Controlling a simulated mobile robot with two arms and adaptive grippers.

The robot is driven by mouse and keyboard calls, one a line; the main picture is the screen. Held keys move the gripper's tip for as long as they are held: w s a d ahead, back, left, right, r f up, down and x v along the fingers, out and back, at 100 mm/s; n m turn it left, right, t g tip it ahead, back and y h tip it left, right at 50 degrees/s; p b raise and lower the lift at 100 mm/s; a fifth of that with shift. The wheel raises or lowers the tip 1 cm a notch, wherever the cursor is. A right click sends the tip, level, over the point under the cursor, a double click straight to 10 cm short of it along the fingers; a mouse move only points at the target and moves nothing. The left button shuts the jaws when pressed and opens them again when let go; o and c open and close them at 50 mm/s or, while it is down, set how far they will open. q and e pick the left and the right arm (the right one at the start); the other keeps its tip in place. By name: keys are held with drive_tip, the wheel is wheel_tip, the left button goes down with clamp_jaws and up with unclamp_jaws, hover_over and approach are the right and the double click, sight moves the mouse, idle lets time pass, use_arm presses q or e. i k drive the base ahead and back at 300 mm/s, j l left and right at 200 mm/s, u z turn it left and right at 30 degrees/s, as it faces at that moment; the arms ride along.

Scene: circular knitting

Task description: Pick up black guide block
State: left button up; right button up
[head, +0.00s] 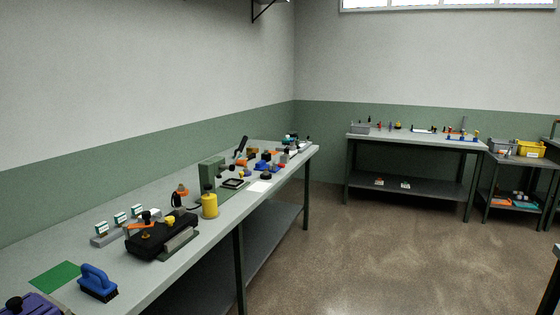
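I cannot single out the black guide block with certainty. Several small dark pieces lie among coloured parts toward the far end of the long left workbench (70,238), including a dark piece (266,156) beside orange and blue parts. They are too small to identify. A larger black device (150,241) with an orange lever on top sits nearer on the same bench. Neither of my grippers shows in the head view.
A blue brush (98,281), green mat (54,277) and yellow bottle (209,205) are on the near bench. A green upright machine (211,174) stands mid-bench. A second bench (415,141) and a small table (522,158) stand at the back. The central floor (350,255) is clear.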

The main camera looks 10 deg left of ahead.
sight(265, 156)
drive_tip(key=i+l+z, duration=0.3)
drive_tip(key=i, duration=0.5)
drive_tip(key=i+z, duration=0.3)
drive_tip(key=i, duration=1.55)
drive_tip(key=i+u, duration=0.1)
drive_tip(key=i, duration=0.95)
drive_tip(key=l, duration=0.1)
